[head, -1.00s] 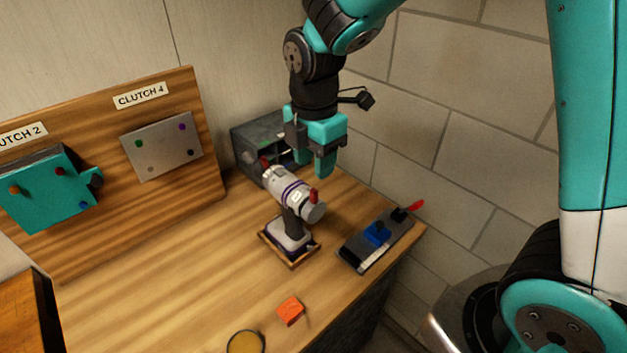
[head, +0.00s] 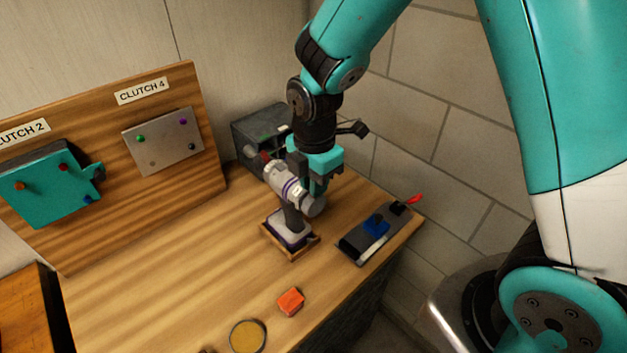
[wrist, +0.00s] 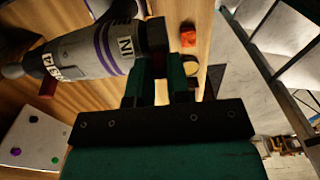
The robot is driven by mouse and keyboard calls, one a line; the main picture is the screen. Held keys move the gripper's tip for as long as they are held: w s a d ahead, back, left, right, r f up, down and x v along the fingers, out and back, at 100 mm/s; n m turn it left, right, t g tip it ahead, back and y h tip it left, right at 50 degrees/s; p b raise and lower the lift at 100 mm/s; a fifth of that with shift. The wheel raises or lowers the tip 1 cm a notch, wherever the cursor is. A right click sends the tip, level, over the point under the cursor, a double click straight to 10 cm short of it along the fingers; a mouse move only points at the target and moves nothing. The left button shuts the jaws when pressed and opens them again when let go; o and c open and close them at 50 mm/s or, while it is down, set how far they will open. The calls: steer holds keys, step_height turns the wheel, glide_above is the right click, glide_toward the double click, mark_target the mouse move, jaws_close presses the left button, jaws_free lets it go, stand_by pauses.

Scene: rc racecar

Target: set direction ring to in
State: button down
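A grey-white drill-like tool with purple bands (head: 285,188) stands upright on its base on the bench. In the wrist view its barrel (wrist: 80,52) fills the upper left, with numbers on one ring and "IN" on the direction ring (wrist: 125,42). Another red tab (wrist: 47,88) is by the numbered ring. In the wrist view my gripper (wrist: 160,68) is open, fingers slightly apart; contact with the tab is unclear.
A wooden board (head: 205,120) holds a teal clutch plate (head: 48,185) and a grey clutch plate (head: 163,142). A dark box (head: 258,135) is behind the tool. A switch panel (head: 375,235) is right. An orange block (head: 290,301) and yellow disc (head: 248,336) lie in front.

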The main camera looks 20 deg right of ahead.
steer(key=shift+w+d+f+g+y+b, duration=0.15)
steer(key=shift+d+g+y+b, duration=0.1)
steer(key=shift+d+y, duration=0.25)
steer(key=shift+w+d+g+y+b, duration=0.15)
steer(key=shift+d+y+b, duration=0.15)
steer(key=shift+y, duration=0.4)
steer(key=shift+w+d+f+g+y+b, duration=0.15)
steer(key=shift+d+g+y+b, duration=0.2)
steer(key=shift+y, duration=0.45)
steer(key=shift+w+d+f+g+y+b, duration=0.15)
steer(key=shift+d+y+b, duration=0.25)
steer(key=shift+y, duration=0.4)
steer(key=shift+s, duration=0.1)
steer(key=c, duration=1.1)
jaws_free()
steer(key=shift+r, duration=0.1)
steer(key=b+v, duration=0.1)
steer(key=v, duration=1.6)
steer(key=shift+d+r, duration=0.1)
steer(key=shift+d, duration=0.05)
